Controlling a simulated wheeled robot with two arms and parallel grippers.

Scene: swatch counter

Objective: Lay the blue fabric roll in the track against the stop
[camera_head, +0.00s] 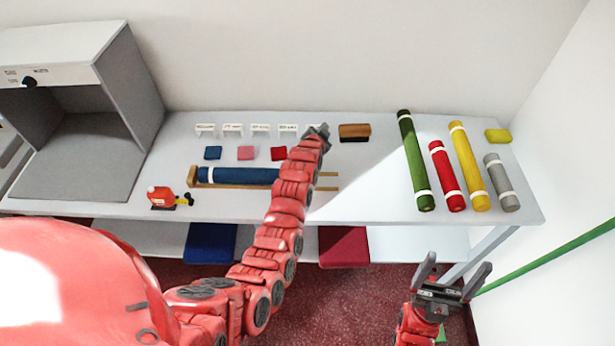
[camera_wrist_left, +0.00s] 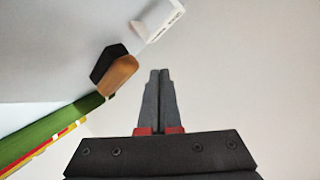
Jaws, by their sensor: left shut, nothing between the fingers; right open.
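The blue fabric roll (camera_head: 240,175) lies lengthwise in the wooden track on the counter. Its left end, with a white band, is at or very close to the wooden stop (camera_head: 192,176); I cannot tell whether they touch. The track's rails (camera_head: 327,188) run on to the right. My left arm crosses in front of the track and hides the roll's right end. My left gripper (camera_head: 319,130) is shut and empty, beyond the track near the back of the counter; its closed fingers show in the left wrist view (camera_wrist_left: 158,98). My right gripper (camera_head: 452,268) is open and empty in front of the counter.
Green (camera_head: 415,160), red (camera_head: 447,175), yellow (camera_head: 468,165) and grey (camera_head: 501,182) rolls lie at the right. A brown-backed brush (camera_head: 354,132) is right of my left gripper. Swatches, white cards and a red dispenser (camera_head: 161,197) stand around the track.

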